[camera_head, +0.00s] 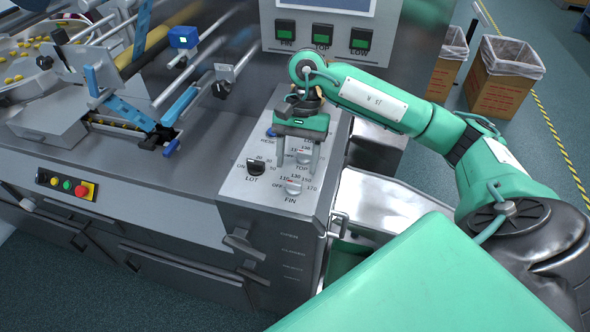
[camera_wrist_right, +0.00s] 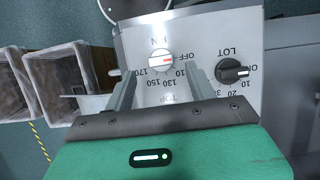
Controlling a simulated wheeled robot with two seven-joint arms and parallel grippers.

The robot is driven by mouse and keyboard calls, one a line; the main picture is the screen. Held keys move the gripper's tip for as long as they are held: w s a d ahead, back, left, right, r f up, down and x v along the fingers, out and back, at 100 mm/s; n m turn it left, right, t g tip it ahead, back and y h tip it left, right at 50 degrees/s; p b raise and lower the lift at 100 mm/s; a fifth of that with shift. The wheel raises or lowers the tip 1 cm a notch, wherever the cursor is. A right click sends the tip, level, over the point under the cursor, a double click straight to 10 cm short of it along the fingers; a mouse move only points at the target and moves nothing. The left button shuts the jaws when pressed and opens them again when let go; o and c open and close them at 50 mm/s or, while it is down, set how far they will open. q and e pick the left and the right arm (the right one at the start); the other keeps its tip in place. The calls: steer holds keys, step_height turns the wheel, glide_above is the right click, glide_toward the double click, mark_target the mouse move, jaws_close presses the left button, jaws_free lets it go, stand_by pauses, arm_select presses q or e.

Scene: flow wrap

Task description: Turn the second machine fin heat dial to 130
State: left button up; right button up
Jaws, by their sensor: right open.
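The FIN heat dial (camera_head: 293,188) is a small light knob near the front of the grey control panel, with a scale from OFF up to 170. My right gripper (camera_head: 297,169) points down over the panel, just behind the FIN dial. In the wrist view the right gripper (camera_wrist_right: 160,74) is open and empty, with its fingertips apart on either side of the dial's near edge. My left gripper is not in view.
The TOP dial (camera_head: 303,157) sits behind, between the right gripper's fingers. The black LOT dial (camera_head: 255,167) is to the left; it also shows in the wrist view (camera_wrist_right: 230,71). Green buttons (camera_head: 322,40) line the upright panel behind. Lined cardboard bins (camera_head: 499,85) stand at the right.

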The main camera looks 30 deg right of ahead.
mark_target(295, 182)
steer(key=p+x, duration=0.1)
steer(key=x, duration=0.2)
steer(key=shift+f, duration=0.2)
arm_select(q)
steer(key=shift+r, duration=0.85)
arm_select(e)
steer(key=shift+s+a+f, duration=0.15)
steer(key=shift+a+f, duration=0.05)
steer(key=shift+f, duration=0.3)
